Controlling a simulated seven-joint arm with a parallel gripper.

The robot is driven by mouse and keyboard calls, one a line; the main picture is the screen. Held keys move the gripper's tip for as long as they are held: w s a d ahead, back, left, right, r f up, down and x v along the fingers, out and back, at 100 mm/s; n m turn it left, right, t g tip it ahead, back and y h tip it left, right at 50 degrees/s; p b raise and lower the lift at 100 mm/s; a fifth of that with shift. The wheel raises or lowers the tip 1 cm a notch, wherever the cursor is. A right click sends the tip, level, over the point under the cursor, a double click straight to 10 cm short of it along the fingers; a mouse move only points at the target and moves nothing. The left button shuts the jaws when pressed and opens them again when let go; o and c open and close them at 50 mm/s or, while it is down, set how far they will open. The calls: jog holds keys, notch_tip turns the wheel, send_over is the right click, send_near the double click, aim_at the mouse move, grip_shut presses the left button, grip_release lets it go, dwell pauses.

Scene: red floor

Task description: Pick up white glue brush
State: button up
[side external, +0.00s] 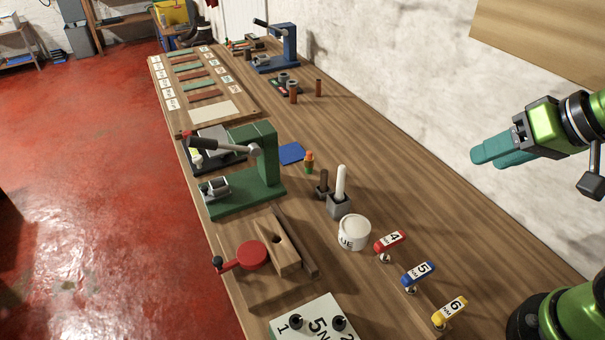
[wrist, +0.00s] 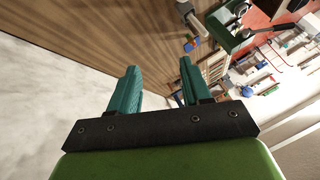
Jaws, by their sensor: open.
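A white upright stick (side external: 341,182), which looks like the glue brush, stands in a small grey block holder (side external: 340,207) on the wooden workbench in the side view. A white pot (side external: 353,233) marked with letters ending in "UE" stands just in front of it. My gripper (side external: 484,156) has teal fingers and is raised at the right, well above the bench and far from the stick. In the wrist view my gripper (wrist: 158,68) is open with nothing between its fingers. I cannot make out the white stick there.
A dark-handled tool (side external: 323,182) stands close to the left of the stick. A green press (side external: 255,165) stands behind. Red, blue (side external: 418,274) and yellow numbered tags stand at the front right. The bench's right strip by the wall is clear.

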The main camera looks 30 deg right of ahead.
jog(key=w+a+f+n+g, duration=0.1)
jog(key=w+a+g, duration=0.15)
jog(key=w, duration=0.35)
jog(key=w+a+n+g, duration=0.2)
jog(key=w+a, duration=0.2)
jog(key=w, duration=0.2)
jog(key=n+g+h, duration=0.1)
jog(key=g+h, duration=0.1)
jog(key=g, duration=0.1)
send_over(340, 167)
notch_tip(340, 167, down, 12)
jog(key=shift+f, duration=0.1)
jog(key=shift+d+f, duration=0.15)
jog(key=shift+f, duration=1.25)
jog(key=shift+d+f, duration=0.1)
jog(key=shift+f, duration=1.25)
grip_shut()
